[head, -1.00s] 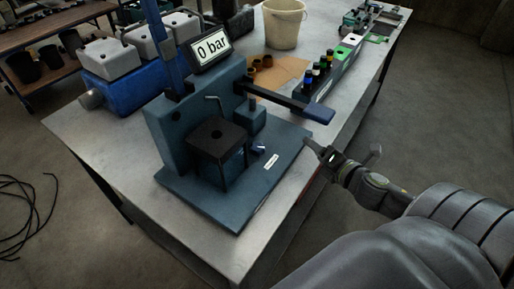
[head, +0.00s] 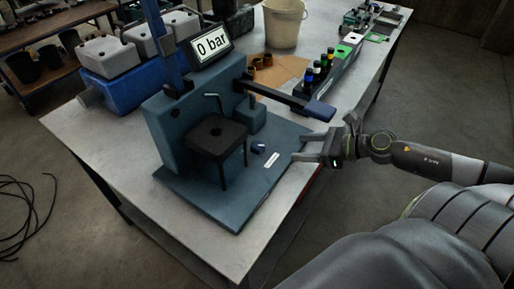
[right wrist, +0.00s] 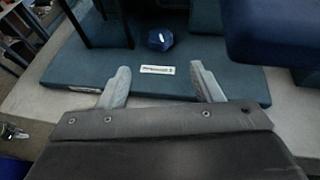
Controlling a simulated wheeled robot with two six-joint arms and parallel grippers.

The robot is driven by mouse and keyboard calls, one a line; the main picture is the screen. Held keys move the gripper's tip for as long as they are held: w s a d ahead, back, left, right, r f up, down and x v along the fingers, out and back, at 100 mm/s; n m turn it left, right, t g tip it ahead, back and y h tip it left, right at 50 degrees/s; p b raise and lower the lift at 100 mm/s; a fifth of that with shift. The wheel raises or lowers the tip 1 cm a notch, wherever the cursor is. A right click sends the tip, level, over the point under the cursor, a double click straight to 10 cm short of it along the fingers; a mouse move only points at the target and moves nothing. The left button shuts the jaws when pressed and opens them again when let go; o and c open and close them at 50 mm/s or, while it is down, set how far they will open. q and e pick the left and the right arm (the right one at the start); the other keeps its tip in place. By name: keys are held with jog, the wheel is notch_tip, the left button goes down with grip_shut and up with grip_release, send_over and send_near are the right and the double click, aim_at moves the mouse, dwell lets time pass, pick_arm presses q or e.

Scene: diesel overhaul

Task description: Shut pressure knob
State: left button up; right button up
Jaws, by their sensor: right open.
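The pressure knob, a small dark blue knob (head: 258,147), sits on the blue base plate (head: 215,209) of the test stand, behind a white label (head: 272,159). It also shows in the right wrist view (right wrist: 160,39), ahead of and between the fingers. My right gripper (head: 297,147) is open and empty at the right edge of the base plate, apart from the knob, with its fingers pointing left toward it. My left gripper is not in view.
A lever arm with a blue handle (head: 320,111) reaches out over the right side of the plate, near my right gripper. A black-topped stand (head: 217,135) is left of the knob. A bucket (head: 284,22) and a rack of small bottles (head: 326,66) stand farther back.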

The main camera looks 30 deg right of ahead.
aim_at(257, 144)
jog(key=x, duration=0.3)
jog(key=shift+w+a, duration=0.1)
jog(key=shift+w, duration=0.1)
jog(key=p+x, duration=0.2)
jog(key=x, duration=1)
jog(key=shift+s+p, duration=0.1)
jog(key=shift+p, duration=0.3)
jog(key=c, duration=1)
jog(key=m+h+p, duration=0.1)
jog(key=p, duration=0.2)
jog(key=m+t+h+p, duration=0.1)
jog(key=p, duration=0.2)
jog(key=r+m+t+h+p, duration=0.1)
jog(key=h+p, duration=0.1)
jog(key=p, duration=0.1)
jog(key=shift+m+p, duration=0.35)
jog(key=shift+m, duration=0.05)
jog(key=shift+f+m+h+p, duration=0.35)
jog(key=shift+m+h+p, duration=0.05)
jog(key=shift+p, duration=0.25)
